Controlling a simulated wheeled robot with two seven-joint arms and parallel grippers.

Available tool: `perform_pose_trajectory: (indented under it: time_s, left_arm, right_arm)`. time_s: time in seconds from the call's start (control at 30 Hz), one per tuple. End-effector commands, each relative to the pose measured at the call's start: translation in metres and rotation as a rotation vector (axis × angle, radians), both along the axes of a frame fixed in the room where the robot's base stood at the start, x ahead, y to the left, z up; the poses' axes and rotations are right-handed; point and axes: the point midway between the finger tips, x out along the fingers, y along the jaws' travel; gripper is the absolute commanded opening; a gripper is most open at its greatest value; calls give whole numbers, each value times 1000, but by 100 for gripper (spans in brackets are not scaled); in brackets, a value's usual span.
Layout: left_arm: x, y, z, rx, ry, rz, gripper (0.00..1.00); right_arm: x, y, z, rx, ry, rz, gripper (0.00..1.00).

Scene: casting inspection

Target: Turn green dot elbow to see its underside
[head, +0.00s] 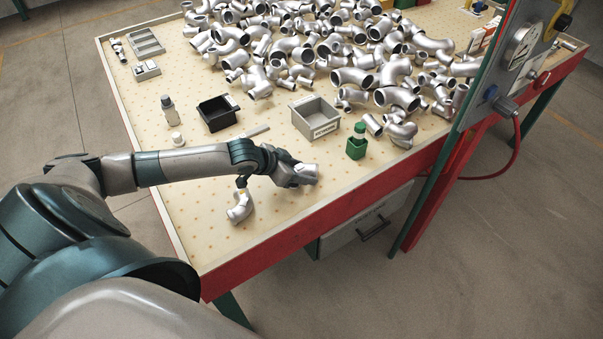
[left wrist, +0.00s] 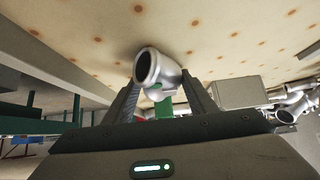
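The green dot elbow (head: 306,173) is a short silvery bent pipe near the table's front edge. In the left wrist view the elbow (left wrist: 158,70) has its open round mouth turned toward the upper left, and a small green mark shows low on its body. My left gripper (head: 291,175) reaches it from the left. Its two fingers (left wrist: 160,84) stand on either side of the elbow and appear closed against it. Whether the elbow touches the table is not clear. My right gripper is in neither view.
A second elbow (head: 240,207) with a yellowish mark lies left of the gripper, below my forearm. A large heap of castings (head: 345,75) fills the back.

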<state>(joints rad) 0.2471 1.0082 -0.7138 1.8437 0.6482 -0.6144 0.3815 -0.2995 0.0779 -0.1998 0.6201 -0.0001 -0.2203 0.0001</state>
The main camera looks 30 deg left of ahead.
Motion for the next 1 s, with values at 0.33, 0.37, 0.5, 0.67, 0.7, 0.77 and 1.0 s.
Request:
perform_pose_trajectory:
  time_s: [0.33,0.37,0.5,0.67,0.7,0.77,1.0]
  left_arm:
    - [1,0,1,0,-3,-1,13]
    - [1,0,2,0,-3,-1,13]
    - [1,0,6,0,-3,-1,13]
    - [2,0,20,0,-7,-1,13]
    - [2,0,25,1,-6,-1,13]
    - [2,0,34,0,-7,-1,13]
    - [-21,-25,58,-3,-3,-4,13]
  right_arm:
    - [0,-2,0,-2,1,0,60]
    - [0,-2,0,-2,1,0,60]
    - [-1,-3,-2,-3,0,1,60]
    - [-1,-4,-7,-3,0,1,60]
    - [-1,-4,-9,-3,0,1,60]
    - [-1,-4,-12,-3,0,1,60]
    - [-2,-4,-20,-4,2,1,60]
